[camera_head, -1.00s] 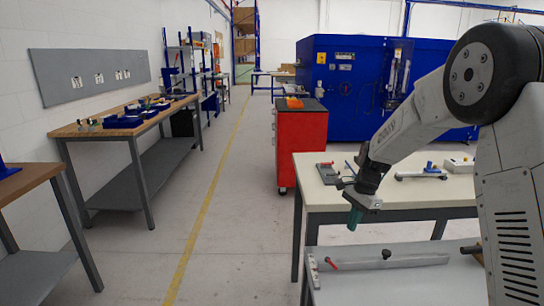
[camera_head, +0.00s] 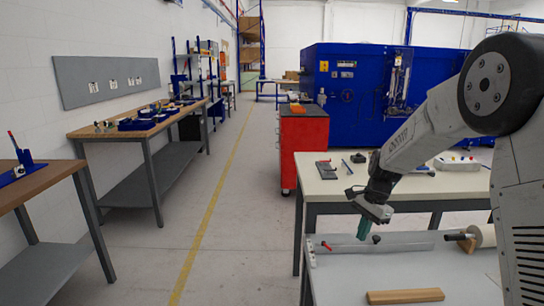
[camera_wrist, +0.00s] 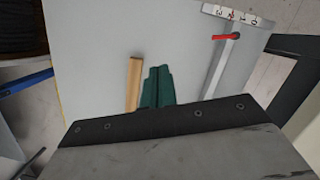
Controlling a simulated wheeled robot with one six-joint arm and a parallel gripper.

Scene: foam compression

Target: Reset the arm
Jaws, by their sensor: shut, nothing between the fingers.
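My gripper (camera_head: 364,229) hangs from my arm over the near grey table (camera_head: 345,285), its green fingers pointing down. In the wrist view its fingers (camera_wrist: 158,87) lie together with nothing between them. A wooden block (camera_head: 405,296) lies on the near table, apart from the gripper; in the wrist view it shows just left of the fingers (camera_wrist: 134,82). A metal rail with a red lever (camera_head: 326,246) lies along the table's back edge, partly behind the gripper.
A white roll on a wooden holder (camera_head: 482,236) stands at the right of the near table. A cream table (camera_head: 325,190) with small tools and a button box (camera_head: 456,162) is behind. A red cabinet (camera_head: 304,145) and blue machine (camera_head: 355,90) stand farther back. The left aisle is clear.

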